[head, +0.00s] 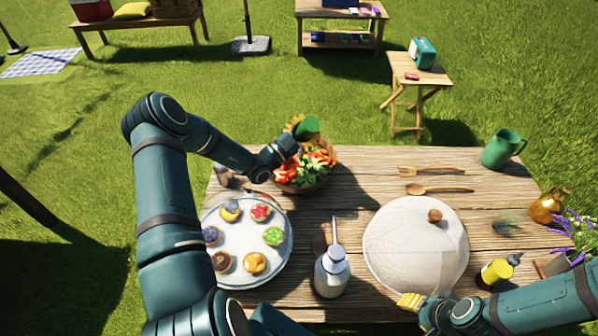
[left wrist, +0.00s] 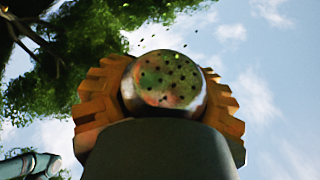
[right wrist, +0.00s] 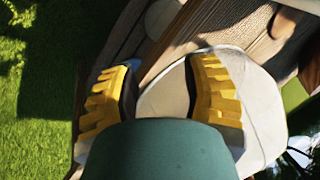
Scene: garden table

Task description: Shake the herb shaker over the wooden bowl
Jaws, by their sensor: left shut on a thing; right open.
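The herb shaker (head: 307,128) shows green in the head view, held tilted above the far part of the wooden bowl (head: 303,190). The bowl holds a salad of red and green pieces. My left gripper (head: 296,124) is shut on the shaker. In the left wrist view the shaker's round metal top (left wrist: 165,82), full of small holes, shows between the yellow fingers, and dark specks hang in the air around it. My right gripper (head: 412,300) is open and empty by the near edge of the white domed cover; its spread fingers (right wrist: 165,92) show in the right wrist view.
A white tray (head: 285,272) with small cakes, a white bottle (head: 332,275) and the domed cover (head: 415,245) fill the near table. A fork (head: 432,171), a wooden spoon (head: 438,189), a green mug (head: 502,150) and an amber jug (head: 548,207) stand or lie to the right.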

